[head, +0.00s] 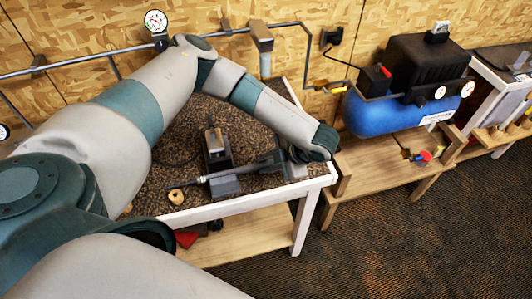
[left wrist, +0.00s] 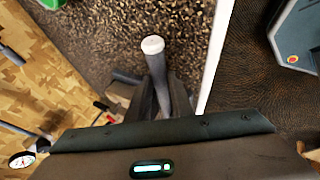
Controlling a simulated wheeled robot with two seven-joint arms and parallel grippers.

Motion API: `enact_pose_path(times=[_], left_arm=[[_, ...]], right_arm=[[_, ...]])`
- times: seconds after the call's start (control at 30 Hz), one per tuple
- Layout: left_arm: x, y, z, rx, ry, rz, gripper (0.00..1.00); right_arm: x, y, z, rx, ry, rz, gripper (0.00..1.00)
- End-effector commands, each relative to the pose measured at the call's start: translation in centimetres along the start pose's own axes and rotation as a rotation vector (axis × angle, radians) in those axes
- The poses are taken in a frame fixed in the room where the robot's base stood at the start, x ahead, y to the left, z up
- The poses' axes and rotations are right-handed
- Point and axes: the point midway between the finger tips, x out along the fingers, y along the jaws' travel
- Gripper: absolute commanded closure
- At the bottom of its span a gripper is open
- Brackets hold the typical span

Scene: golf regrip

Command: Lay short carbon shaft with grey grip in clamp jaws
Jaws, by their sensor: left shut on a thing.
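My left gripper (head: 277,165) reaches in from the right over the front edge of the speckled bench top (head: 262,130). In the left wrist view its fingers (left wrist: 163,98) are closed around a grey grip (left wrist: 157,70) with a pale end cap. In the head view, a thin dark shaft (head: 182,184) runs left from near the gripper, above or across a dark clamp block (head: 225,187). I cannot tell whether it rests between the clamp jaws or hovers over them. The fingers and arm hide part of the grip. My right gripper is out of view.
A black device with a metal top (head: 216,148) stands just behind the clamp. A blue compressor (head: 400,105) sits on a wooden stand to the right. A grey pipe (head: 85,63) runs along the wall.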

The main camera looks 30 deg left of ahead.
Motion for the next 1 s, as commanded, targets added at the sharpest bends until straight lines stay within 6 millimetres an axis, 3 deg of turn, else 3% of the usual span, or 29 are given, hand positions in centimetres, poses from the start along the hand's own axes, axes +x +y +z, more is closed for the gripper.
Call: enact_pose_path(times=[1.0], left_arm=[[0.09,-0.03,0.06,0.0,0.0,0.0,1.0]], right_arm=[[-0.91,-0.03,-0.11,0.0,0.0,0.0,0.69]])
